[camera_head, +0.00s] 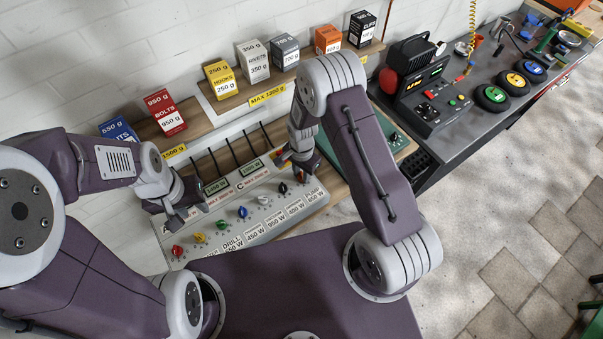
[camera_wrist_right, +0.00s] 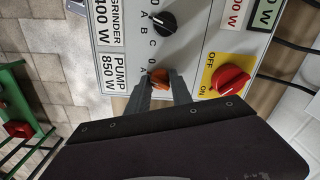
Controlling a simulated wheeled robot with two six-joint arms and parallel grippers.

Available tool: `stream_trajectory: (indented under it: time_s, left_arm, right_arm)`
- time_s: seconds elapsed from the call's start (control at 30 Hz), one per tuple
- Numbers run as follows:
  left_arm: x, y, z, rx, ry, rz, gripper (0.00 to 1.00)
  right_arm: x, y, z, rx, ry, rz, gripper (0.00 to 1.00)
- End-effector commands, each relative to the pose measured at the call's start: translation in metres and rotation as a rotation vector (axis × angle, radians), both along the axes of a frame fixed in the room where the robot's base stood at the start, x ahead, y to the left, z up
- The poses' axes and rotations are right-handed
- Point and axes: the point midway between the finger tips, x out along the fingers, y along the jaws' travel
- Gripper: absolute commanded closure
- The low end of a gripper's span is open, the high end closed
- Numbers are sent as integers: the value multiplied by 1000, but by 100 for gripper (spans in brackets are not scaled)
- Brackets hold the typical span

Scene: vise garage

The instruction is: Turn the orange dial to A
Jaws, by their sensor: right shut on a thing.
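The control panel (camera_head: 240,213) has a row of coloured dials along its front. In the right wrist view, the orange dial (camera_wrist_right: 159,77) is at the panel's end by the "PUMP 850 W" label (camera_wrist_right: 112,70). A "0" and an "A" show beside it, but I cannot tell which mark it points to. My right gripper (camera_wrist_right: 160,84) is shut on the orange dial, with one finger on each side. In the head view, my right gripper (camera_head: 300,167) reaches down to the panel's right end and hides the dial. My left gripper (camera_head: 188,216) is open and empty above the panel's left part.
A black dial (camera_wrist_right: 163,23) and a red ON/OFF switch (camera_wrist_right: 231,80) sit close to the gripped dial. Other dials, such as the red one (camera_head: 178,250), lie along the panel. A shelf with boxes, such as the yellow box (camera_head: 220,80), stands behind.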

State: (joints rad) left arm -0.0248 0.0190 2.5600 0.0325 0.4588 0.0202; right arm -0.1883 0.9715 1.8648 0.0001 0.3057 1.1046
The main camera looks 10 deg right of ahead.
Motion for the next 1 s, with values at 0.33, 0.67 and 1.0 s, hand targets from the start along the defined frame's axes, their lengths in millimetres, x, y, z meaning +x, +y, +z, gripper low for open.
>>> stream_trajectory:
  time_s: [0.33, 0.67, 1.0]
  left_arm:
    - [0, 0, 0, 0, 0, 0, 64]
    - [0, 0, 0, 0, 0, 0, 64]
    - [0, 0, -13, 0, 0, 0, 64]
  right_arm:
    - [2, 0, 1, 1, -6, -2, 100]
    - [1, 0, 1, 0, -2, -1, 52]
    - [2, 0, 37, 2, -7, -1, 52]
